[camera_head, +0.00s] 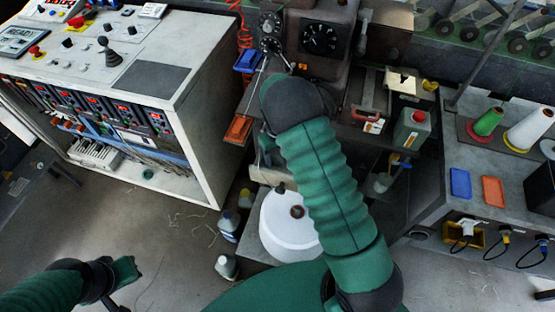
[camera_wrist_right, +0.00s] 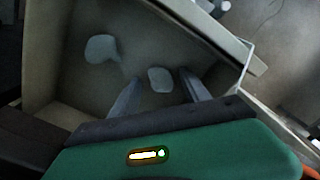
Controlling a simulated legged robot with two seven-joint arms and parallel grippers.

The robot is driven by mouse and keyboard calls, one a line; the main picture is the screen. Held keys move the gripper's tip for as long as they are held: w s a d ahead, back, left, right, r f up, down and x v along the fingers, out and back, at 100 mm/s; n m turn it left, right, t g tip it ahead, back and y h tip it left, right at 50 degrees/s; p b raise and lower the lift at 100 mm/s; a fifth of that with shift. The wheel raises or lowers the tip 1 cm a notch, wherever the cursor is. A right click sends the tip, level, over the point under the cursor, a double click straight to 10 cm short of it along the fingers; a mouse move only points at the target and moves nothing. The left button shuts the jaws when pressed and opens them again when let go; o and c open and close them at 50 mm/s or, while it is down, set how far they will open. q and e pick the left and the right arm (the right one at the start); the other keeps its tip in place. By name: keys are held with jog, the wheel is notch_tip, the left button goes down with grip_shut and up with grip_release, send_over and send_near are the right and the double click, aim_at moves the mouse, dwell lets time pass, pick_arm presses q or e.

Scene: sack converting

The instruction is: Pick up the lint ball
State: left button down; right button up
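In the right wrist view, a small pale grey lump (camera_wrist_right: 160,79), which looks like a lint ball, lies on the floor of an open bin (camera_wrist_right: 55,85). A larger pale lump (camera_wrist_right: 102,48) lies to its left; I cannot tell for sure which is the lint ball. My right gripper (camera_wrist_right: 160,75) is open, its two fingers apart on either side of the smaller lump. Whether they touch it is unclear. In the head view my right arm hides its own gripper and the bin. My left gripper (camera_head: 125,270) is low at the left, its fingers unclear.
A control console (camera_head: 150,75) stands at the left. A dark machine with dials (camera_head: 320,38) stands behind my right arm. A white round container (camera_head: 285,228) and bottles (camera_head: 228,222) stand below. A bench with thread cones (camera_head: 487,121) is at the right. Floor is open at lower left.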

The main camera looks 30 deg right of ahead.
jog(key=shift+a+r, duration=0.1)
jog(key=shift+a, duration=0.05)
jog(key=c, duration=0.5)
jog(key=shift+d, duration=0.2)
grip_shut()
